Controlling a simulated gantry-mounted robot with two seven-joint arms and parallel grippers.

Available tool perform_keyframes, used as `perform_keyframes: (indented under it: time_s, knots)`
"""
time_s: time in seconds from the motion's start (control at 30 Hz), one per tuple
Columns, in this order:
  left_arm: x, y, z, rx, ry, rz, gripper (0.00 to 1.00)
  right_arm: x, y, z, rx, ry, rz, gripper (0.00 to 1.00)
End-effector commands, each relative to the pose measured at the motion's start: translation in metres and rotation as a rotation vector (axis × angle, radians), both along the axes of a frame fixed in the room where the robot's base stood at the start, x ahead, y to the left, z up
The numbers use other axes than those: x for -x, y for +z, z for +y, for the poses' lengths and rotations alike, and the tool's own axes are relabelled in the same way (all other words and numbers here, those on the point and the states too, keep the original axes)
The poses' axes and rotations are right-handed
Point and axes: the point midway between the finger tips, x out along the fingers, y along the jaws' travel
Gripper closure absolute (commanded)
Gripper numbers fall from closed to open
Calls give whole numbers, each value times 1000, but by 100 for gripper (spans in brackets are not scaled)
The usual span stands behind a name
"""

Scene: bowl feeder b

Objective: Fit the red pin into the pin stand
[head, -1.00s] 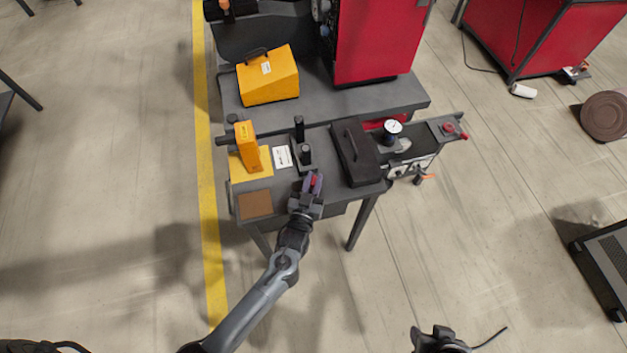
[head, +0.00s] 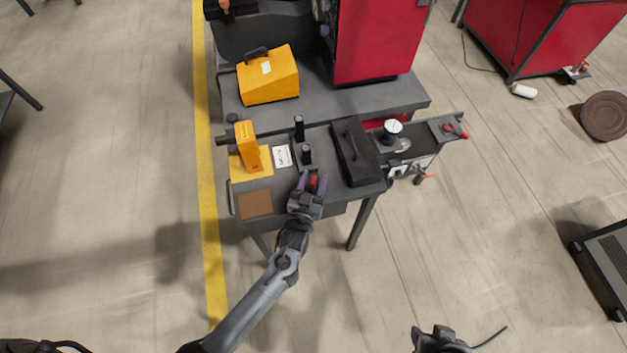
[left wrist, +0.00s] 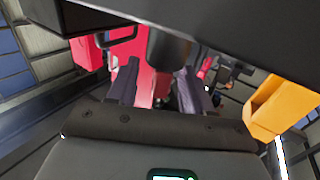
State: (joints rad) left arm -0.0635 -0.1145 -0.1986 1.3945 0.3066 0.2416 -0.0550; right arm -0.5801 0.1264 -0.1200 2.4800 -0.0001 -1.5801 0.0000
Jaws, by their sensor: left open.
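My left gripper (head: 312,180) is open at the front edge of the small table. Its two purple-grey fingers also show spread apart in the left wrist view (left wrist: 157,86). The red pin (head: 313,184) shows as a small red piece between the fingers in the head view. Just beyond it is the pin stand (head: 306,156), with dark upright posts. A dark round post end (left wrist: 168,48) shows near the fingers in the left wrist view. I cannot tell whether the pin is seated in the stand. My right gripper (head: 438,340) is partly visible at the bottom edge, its jaws unclear.
A black case (head: 354,155) stands close on the right. A yellow block (head: 247,146), a white card (head: 282,156) and a brown pad (head: 256,204) lie to the left. A dial gauge (head: 392,128) stands further right. A red machine (head: 375,45) rises behind.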

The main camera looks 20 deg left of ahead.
Motion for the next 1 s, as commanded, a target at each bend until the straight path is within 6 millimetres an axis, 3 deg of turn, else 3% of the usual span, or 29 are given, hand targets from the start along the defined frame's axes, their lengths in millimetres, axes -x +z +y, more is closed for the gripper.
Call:
perform_keyframes:
  time_s: [0.23, 0.7, 1.0]
  knots:
    - [14, 0, -2, 0, -1, 2, 50, 0, 2, 0, -1, -1, 0, 54]
    - [89, 0, -9, 0, 0, 2, 50, 0, 8, 2, -9, -6, 0, 54]
    - [112, -4, -11, -2, 0, 10, 50, 0, 9, 2, -9, -6, 0, 54]
